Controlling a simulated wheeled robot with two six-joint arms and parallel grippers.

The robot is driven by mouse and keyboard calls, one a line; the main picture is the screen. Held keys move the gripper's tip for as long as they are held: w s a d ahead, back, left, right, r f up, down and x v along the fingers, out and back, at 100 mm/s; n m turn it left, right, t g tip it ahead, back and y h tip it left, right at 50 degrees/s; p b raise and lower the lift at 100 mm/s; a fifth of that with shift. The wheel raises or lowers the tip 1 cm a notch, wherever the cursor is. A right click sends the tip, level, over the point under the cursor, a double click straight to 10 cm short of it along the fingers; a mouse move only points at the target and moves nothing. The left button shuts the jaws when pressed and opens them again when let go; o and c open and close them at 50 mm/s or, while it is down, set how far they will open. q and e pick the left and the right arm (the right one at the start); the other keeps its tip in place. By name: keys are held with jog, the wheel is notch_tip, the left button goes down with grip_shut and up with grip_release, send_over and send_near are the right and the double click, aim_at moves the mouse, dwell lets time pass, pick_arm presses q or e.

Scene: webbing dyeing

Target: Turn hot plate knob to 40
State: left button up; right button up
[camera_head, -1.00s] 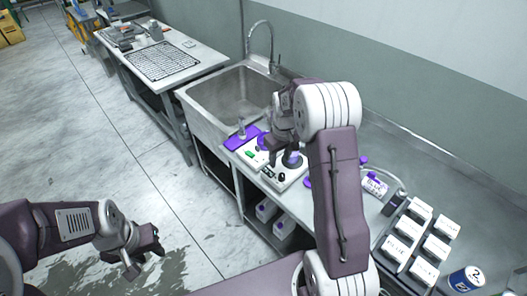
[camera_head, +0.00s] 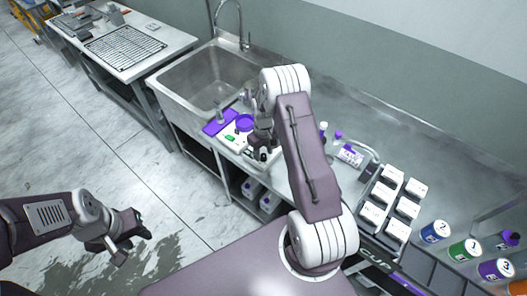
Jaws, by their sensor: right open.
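The white hot plate (camera_head: 231,147) stands on the steel counter beside the sink, with a small green display (camera_head: 230,139) on its front. A dark round knob (camera_head: 262,155) shows at its front right, partly hidden by my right gripper. My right gripper (camera_head: 259,146) points down over the front right of the hot plate, open, very close to the knob. I cannot tell whether its fingers touch the knob, and the dial setting is too small to read. My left gripper (camera_head: 133,247) is open and empty over the floor at the lower left.
A purple-topped item (camera_head: 244,122) stands at the hot plate, beside a purple mat (camera_head: 214,126). The sink (camera_head: 205,80) lies behind. White boxes (camera_head: 380,193) fill a rack to the right, with several numbered cans (camera_head: 435,231) beyond. A side table holds a wire rack (camera_head: 125,46).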

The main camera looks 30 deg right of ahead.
jog(key=shift+f, duration=0.3)
jog(key=shift+w, duration=0.1)
jog(key=shift+c, duration=0.7)
grip_shut()
jog(key=shift+m, duration=0.3)
jog(key=m+b, duration=0.1)
jog(key=m, duration=0.4)
jog(key=shift+b, duration=0.3)
jog(key=m+b, duration=0.1)
jog(key=m, duration=0.5)
jog(key=shift+m, duration=0.3)
